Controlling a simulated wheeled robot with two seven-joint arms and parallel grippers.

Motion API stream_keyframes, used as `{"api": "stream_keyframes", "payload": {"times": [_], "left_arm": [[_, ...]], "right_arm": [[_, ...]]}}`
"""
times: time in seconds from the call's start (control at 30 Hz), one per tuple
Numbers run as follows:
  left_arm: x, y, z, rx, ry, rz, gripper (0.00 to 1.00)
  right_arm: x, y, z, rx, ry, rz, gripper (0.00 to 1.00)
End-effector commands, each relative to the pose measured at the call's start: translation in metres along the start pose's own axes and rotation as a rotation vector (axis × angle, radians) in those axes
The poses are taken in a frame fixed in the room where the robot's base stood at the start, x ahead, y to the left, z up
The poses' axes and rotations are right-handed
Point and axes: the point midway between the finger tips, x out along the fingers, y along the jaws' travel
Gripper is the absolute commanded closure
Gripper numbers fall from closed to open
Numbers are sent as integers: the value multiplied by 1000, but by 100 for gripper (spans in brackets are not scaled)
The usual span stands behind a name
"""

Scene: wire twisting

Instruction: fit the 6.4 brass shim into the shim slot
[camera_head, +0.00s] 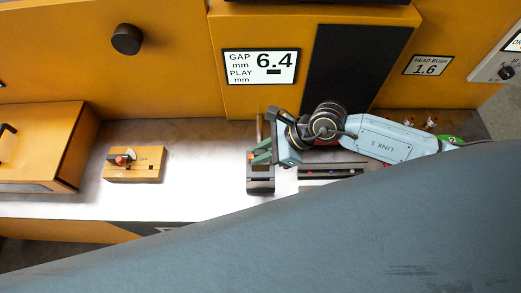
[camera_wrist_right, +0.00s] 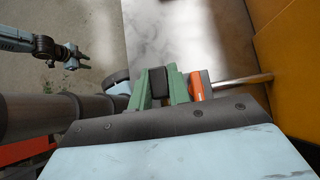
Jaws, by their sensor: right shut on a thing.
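My right gripper (camera_head: 262,152) has green fingers and stands over the dark slotted fixture (camera_head: 260,186) at the middle of the bench. In the right wrist view its fingers (camera_wrist_right: 160,88) are shut on a dark block (camera_wrist_right: 158,84). An orange-red piece (camera_wrist_right: 195,86) with a metal rod (camera_wrist_right: 242,80) lies just beside the fingers. I cannot make out a brass shim or its size mark, and the slot itself is hidden or too small to tell. My left gripper (camera_wrist_right: 82,61) shows small in the right wrist view, empty with its fingers apart, over the floor.
The wall display (camera_head: 261,67) reads GAP 6.4, with a dash below. A dark rack (camera_head: 332,171) lies right of the fixture, partly under my right arm. A wooden block with a switch (camera_head: 134,163) and an orange box (camera_head: 40,150) stand left. Bare bench (camera_head: 205,180) lies between.

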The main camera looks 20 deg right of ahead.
Motion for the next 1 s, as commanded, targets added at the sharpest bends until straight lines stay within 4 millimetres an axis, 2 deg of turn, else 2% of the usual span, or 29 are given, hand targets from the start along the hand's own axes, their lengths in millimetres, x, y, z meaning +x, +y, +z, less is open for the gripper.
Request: {"api": "stream_keyframes", "payload": {"times": [0.2,0.6,1.0], "left_arm": [[14,-1,-6,0,12,-1,64],[44,0,-4,1,13,-1,64],[47,0,-3,1,11,-1,64]], "right_arm": [[12,0,-11,0,-1,0,100],[37,0,-37,1,-1,0,100],[40,0,-39,0,-1,0,100]]}}
